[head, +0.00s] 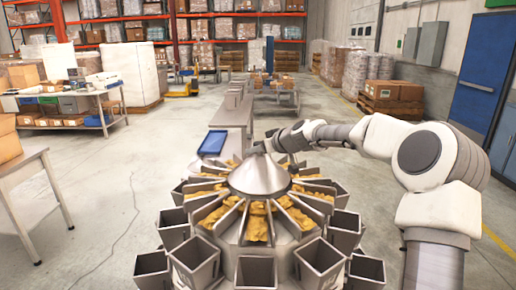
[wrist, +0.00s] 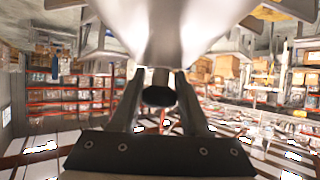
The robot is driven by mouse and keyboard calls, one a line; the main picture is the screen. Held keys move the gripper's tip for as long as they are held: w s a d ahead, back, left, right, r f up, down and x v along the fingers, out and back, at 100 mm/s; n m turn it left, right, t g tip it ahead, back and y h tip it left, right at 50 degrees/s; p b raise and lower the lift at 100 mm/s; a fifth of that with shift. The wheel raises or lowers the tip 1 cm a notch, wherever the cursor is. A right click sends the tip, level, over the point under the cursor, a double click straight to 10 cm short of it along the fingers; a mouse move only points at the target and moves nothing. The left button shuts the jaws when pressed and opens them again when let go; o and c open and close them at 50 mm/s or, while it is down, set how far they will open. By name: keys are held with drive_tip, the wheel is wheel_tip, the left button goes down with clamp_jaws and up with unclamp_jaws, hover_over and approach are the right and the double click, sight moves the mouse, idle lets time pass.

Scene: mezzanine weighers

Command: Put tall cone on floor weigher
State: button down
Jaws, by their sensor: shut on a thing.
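A shiny metal cone (head: 258,180) is at the centre of a ring-shaped weigher (head: 245,262), point up. The weigher has metal feed troughs with yellow-brown food pieces around the cone and open buckets below. My gripper (head: 262,147) is at the cone's tip. In the wrist view my gripper (wrist: 160,84) is shut on the narrow dark-ended tip of the cone (wrist: 180,28), whose metal side widens toward the top of the picture. I cannot tell whether the cone's base touches the weigher.
Open concrete floor lies between. Pallets of boxes (head: 391,97) and a blue door (head: 489,72) are at right.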

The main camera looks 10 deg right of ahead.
drive_tip(key=shift+c, duration=1.9)
unclamp_jaws()
drive_tip(key=shift+f, duration=0.1)
drive_tip(key=shift+r, duration=0.3)
drive_tip(key=b+v, duration=0.4)
drive_tip(key=v, duration=0.8)
drive_tip(key=shift+f, duration=0.2)
drive_tip(key=shift+s, duration=0.1)
